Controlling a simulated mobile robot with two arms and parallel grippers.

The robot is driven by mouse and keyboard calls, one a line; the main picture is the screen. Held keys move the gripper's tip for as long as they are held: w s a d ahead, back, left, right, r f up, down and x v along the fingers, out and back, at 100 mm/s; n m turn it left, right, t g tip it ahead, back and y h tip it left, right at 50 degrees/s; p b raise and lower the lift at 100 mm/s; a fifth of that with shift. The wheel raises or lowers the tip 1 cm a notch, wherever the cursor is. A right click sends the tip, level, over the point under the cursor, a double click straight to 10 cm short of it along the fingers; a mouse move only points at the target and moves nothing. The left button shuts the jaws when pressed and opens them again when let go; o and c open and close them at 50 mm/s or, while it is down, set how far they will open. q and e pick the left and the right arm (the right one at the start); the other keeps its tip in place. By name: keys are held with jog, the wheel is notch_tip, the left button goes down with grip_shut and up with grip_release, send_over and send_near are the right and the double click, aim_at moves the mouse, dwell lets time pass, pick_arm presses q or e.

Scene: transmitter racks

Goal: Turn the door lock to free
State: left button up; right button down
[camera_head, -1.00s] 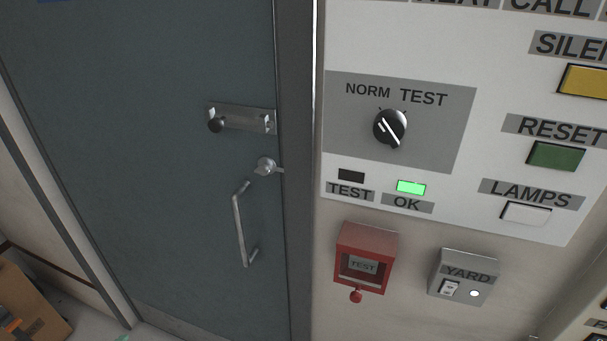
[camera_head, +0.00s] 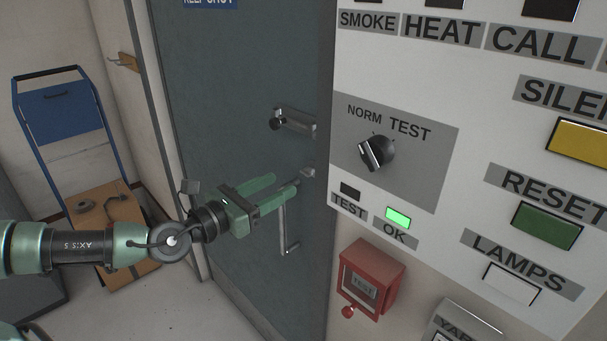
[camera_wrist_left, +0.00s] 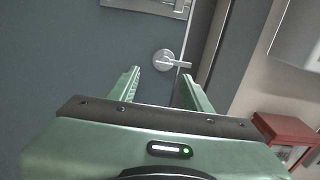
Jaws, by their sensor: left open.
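The door (camera_head: 225,120) is grey-blue and looks closed. Its lock, a round silver turn-piece with a small lever (camera_wrist_left: 166,61), shows in the left wrist view ahead of my fingers, with the lever pointing right. In the head view the lock (camera_head: 307,173) is partly hidden behind my fingertips. My left gripper (camera_head: 285,184) is open and empty, its fingers pointing at the lock; the left wrist view shows a gap between the fingers (camera_wrist_left: 158,88) and the lock. A silver bolt with a dark knob (camera_head: 293,121) sits above the lock. A pull handle (camera_head: 284,230) is below it. My right gripper is out of view.
A white alarm panel (camera_head: 440,75) with a rotary switch (camera_head: 377,152) is right of the door. A red TEST box (camera_head: 370,275) is below it, close to the door edge. A blue trolley (camera_head: 60,110) and cardboard box (camera_head: 105,215) stand at left.

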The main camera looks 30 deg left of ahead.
aim_at(304, 174)
pick_arm(q)
jog(key=p+x, duration=0.1)
jog(key=x, duration=0.1)
jog(key=p+x, duration=0.3)
jog(key=x, duration=0.1)
jog(key=shift+d+r, duration=0.25)
jog(key=shift+d, duration=0.1)
jog(key=shift+w+d+f+p, duration=0.1)
jog(key=shift+w+f+p, duration=0.05)
jog(key=shift+w+p, duration=0.15)
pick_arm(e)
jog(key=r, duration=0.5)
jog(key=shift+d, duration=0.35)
pick_arm(q)
jog(key=shift+c, duration=0.3)
grip_shut()
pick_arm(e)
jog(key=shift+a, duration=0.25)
